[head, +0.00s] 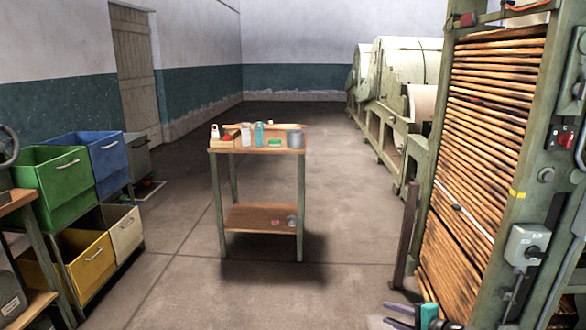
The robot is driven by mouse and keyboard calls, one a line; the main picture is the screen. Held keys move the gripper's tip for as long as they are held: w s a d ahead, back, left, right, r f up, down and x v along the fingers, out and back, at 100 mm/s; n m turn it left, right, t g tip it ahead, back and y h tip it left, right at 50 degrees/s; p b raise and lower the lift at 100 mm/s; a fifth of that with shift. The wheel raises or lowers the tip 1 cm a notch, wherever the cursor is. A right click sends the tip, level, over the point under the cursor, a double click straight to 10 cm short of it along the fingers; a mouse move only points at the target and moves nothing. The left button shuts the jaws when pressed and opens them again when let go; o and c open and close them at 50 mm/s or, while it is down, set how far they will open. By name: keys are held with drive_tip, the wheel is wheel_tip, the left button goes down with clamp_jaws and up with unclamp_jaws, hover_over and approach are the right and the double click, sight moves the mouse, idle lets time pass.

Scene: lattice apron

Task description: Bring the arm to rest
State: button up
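My gripper (390,313) shows at the bottom edge of the head view, right of centre, low in front of the slatted rack. Its two dark fingers point left and stand apart, with nothing seen between them. A teal part (428,315) sits just behind the fingers. The rest of my arm is mostly cut off by the lower frame edge.
A wooden table (222,151) with bottles, a grey tin (296,138) and small items stands mid-floor. Coloured bins (50,182) line the left. The slatted rack (480,140) and its switch box (527,245) stand right, close to my gripper. Floor between is clear.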

drive_tip(key=s+a+f+n+g+p, duration=0.3)
drive_tip(key=s+a+f+g, duration=0.2)
drive_tip(key=s+a+f, duration=0.5)
drive_tip(key=s+a+f+n+g+p, duration=0.4)
drive_tip(key=s+a+f, duration=0.35)
drive_tip(key=a, duration=0.45)
drive_tip(key=s+a+f+n+g+h+p, duration=0.15)
drive_tip(key=s+f+g, duration=0.3)
drive_tip(key=s, duration=0.45)
drive_tip(key=s+d+f+n+g+h, duration=0.1)
drive_tip(key=s+d+f+n+h, duration=0.1)
drive_tip(key=s, duration=0.4)
drive_tip(key=s+d+f+n+g+h, duration=0.2)
drive_tip(key=s+d+n+h, duration=0.1)
drive_tip(key=s+d, duration=0.3)
drive_tip(key=shift+d+f+h+p, duration=0.25)
drive_tip(key=shift+d+h+p, duration=0.1)
drive_tip(key=shift+d+h, duration=0.3)
drive_tip(key=shift+d, duration=0.15)
